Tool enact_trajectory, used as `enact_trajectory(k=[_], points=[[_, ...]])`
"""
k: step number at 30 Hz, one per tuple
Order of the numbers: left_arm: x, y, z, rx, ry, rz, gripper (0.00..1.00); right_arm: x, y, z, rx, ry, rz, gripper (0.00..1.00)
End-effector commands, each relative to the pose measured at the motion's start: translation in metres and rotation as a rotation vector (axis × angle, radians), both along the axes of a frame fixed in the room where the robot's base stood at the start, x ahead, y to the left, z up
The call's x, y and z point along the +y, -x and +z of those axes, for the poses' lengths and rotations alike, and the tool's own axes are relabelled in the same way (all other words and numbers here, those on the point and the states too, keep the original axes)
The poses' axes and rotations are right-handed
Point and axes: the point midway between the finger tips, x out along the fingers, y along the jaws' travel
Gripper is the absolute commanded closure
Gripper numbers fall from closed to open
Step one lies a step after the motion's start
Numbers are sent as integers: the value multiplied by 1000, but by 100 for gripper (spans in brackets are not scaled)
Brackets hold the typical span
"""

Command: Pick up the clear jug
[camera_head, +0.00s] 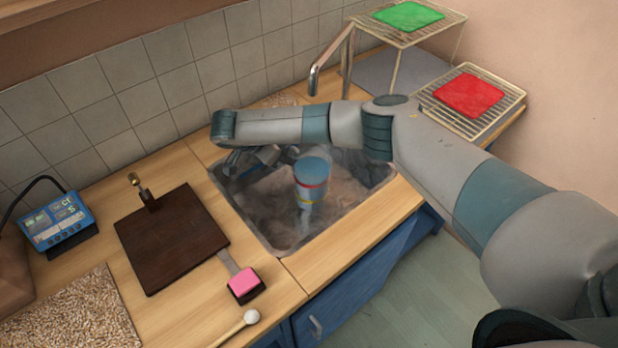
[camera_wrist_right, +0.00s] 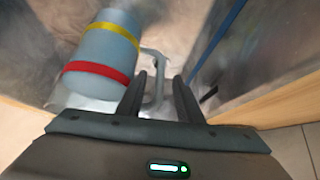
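The clear jug (camera_head: 312,172) is bluish, with a red band and a yellow band, and is in the sink (camera_head: 285,250). In the right wrist view the jug (camera_wrist_right: 104,52) is tilted at the upper left, its handle (camera_wrist_right: 157,70) toward the fingers. My right gripper (camera_wrist_right: 160,95) is open, with a gap between its fingers. The handle shows by that gap, and I cannot tell whether it touches a finger. In the head view my right gripper (camera_head: 250,160) is partly hidden beside the jug. My left gripper is not in view.
A faucet (camera_head: 332,60) stands behind the sink. Wire racks hold a green pad (camera_head: 408,15) and a red pad (camera_head: 468,95). A dark board (camera_head: 170,240), pink block (camera_head: 243,282), mallet (camera_head: 250,317) and blue device (camera_head: 58,222) are on the left counter.

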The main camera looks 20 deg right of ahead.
Motion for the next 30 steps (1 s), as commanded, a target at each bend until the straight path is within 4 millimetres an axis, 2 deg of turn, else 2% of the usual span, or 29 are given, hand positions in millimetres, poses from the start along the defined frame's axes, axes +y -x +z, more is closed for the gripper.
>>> enact_trajectory(k=[14,18,30], points=[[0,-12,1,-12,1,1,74,0,0,-1,1,0,1,67],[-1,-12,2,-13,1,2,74,0,0,-1,1,0,1,98],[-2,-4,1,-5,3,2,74,0,0,-1,1,0,1,100]])
